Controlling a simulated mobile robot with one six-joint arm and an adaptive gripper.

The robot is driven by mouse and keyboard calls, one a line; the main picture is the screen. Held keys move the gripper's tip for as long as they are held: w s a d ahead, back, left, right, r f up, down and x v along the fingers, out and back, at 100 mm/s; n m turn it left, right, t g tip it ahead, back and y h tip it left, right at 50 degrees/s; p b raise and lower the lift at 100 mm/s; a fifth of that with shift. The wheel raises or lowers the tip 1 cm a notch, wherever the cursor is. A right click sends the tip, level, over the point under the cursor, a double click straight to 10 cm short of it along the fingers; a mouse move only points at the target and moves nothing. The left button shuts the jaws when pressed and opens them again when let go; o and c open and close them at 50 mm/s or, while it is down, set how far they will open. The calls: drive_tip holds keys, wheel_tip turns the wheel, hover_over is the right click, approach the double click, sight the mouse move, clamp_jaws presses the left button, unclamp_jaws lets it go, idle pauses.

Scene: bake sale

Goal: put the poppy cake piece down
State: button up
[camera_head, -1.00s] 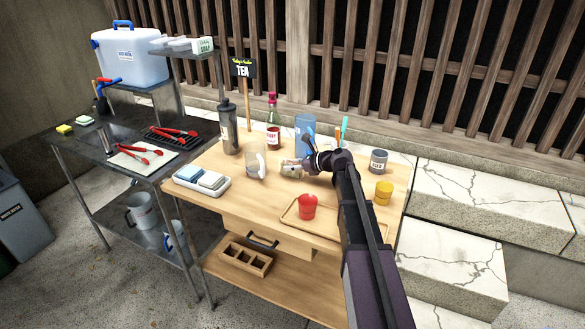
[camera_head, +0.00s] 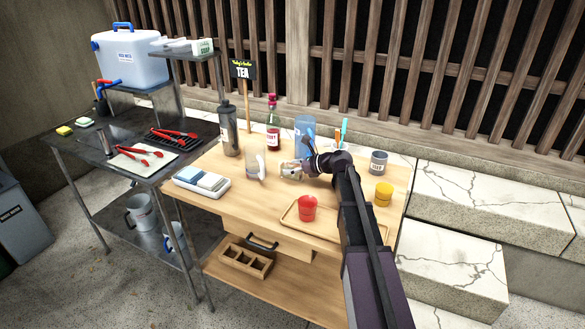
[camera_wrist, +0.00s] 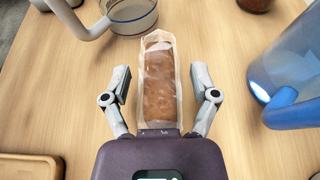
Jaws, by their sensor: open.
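The poppy cake piece (camera_wrist: 159,85) is a brown loaf piece in a pale, see-through wrapper, lying on the wooden table (camera_wrist: 225,60) in the wrist view. My gripper (camera_wrist: 160,76) is open, with one finger on each side of the piece. A strip of bare table shows between the piece and each finger. The near end of the piece is close to my palm. In the head view my gripper (camera_head: 291,169) is low over the middle of the table, and the piece is too small to make out clearly there.
A clear pitcher (camera_head: 254,164) stands just left of my gripper, and a blue pitcher (camera_wrist: 290,65) stands close on its right in the wrist view. A red-capped bottle (camera_head: 273,125) stands behind.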

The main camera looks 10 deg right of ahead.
drive_tip(key=p+v, duration=0.4)
drive_tip(key=v, duration=0.8)
drive_tip(key=shift+r, duration=0.1)
drive_tip(key=shift+r+p, duration=0.1)
drive_tip(key=shift+p, duration=0.3)
